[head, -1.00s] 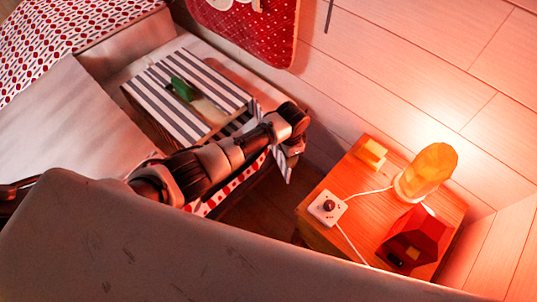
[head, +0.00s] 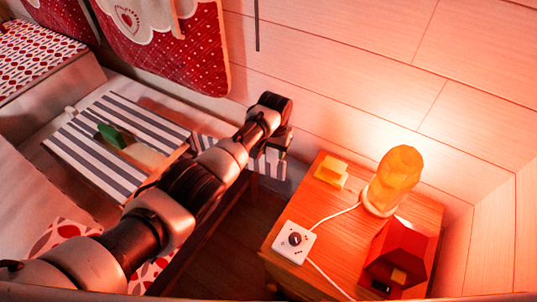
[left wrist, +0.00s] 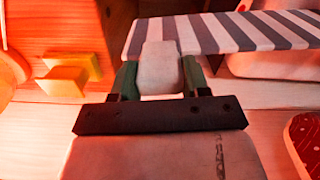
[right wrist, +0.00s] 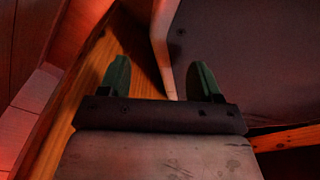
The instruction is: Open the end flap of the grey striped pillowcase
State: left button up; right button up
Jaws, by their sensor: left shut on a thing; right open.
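The grey striped pillowcase (head: 72,150) lies on the bed at the left in the head view. Its striped end flap (head: 268,167) sticks out past its right end, partly hidden behind my left arm. My left gripper (head: 280,138) is at the flap's outer end, beside the wall. In the left wrist view, my left gripper (left wrist: 160,80) is shut on a pale tab (left wrist: 160,65) at the end of the striped flap (left wrist: 230,33). My right gripper (right wrist: 162,75) is open and empty in the right wrist view, and is out of the head view.
A wooden nightstand (head: 325,222) stands right of the flap, with a glowing lamp (head: 394,180), a red house-shaped object (head: 400,255), a white switch box (head: 294,240) and a yellow block (head: 331,172). A green piece (head: 111,136) lies on the pillowcase. The wall is close behind.

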pick_arm(q)
jog(key=shift+w+a, duration=0.1)
dwell(0.3)
jog(key=o, duration=1.3)
notch_tip(320, 180, up, 11)
jog(key=p, duration=0.3)
jog(key=shift+f, duration=0.1)
